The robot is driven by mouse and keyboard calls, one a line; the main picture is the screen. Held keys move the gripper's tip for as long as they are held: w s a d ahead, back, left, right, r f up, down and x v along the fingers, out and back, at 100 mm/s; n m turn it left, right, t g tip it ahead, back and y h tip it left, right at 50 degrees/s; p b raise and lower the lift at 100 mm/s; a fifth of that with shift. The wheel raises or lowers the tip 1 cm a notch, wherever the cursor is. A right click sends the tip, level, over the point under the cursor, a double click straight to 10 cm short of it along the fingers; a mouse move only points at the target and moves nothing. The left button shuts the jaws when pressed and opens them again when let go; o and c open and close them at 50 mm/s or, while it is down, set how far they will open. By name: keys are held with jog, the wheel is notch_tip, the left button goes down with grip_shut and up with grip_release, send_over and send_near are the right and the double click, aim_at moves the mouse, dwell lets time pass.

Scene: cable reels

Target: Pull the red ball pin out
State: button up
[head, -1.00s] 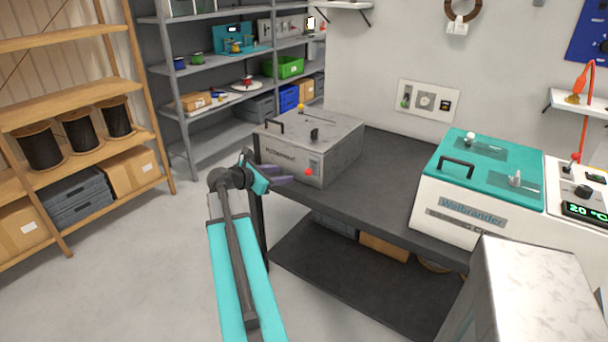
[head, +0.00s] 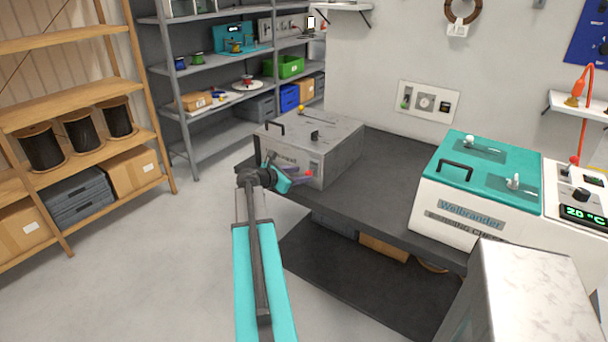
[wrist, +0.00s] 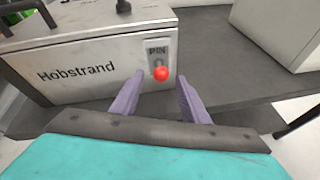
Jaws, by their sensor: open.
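The red ball pin (wrist: 161,73) sticks out of the front of a grey metal box lettered Hobstrand (wrist: 77,70), under a small plate marked PIN (wrist: 158,50). In the head view the red ball (head: 309,174) shows low on the box's front, right at my gripper's fingertips. My gripper (wrist: 160,92) is open, with its two purple fingers pointing at the box. In the wrist view the ball appears between the fingertips, slightly beyond them; I cannot tell whether a finger touches it. The pin's shaft is hidden behind the ball.
The box stands on a dark bench (head: 385,180). A white chest with a teal lid (head: 488,165) stands to the right. A yellow ball (head: 301,108), a black handle and a black knob (head: 314,135) are on top of the box. Shelves stand behind and left.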

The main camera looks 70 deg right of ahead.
aim_at(306, 173)
jog(key=shift+x, duration=1.85)
grip_shut()
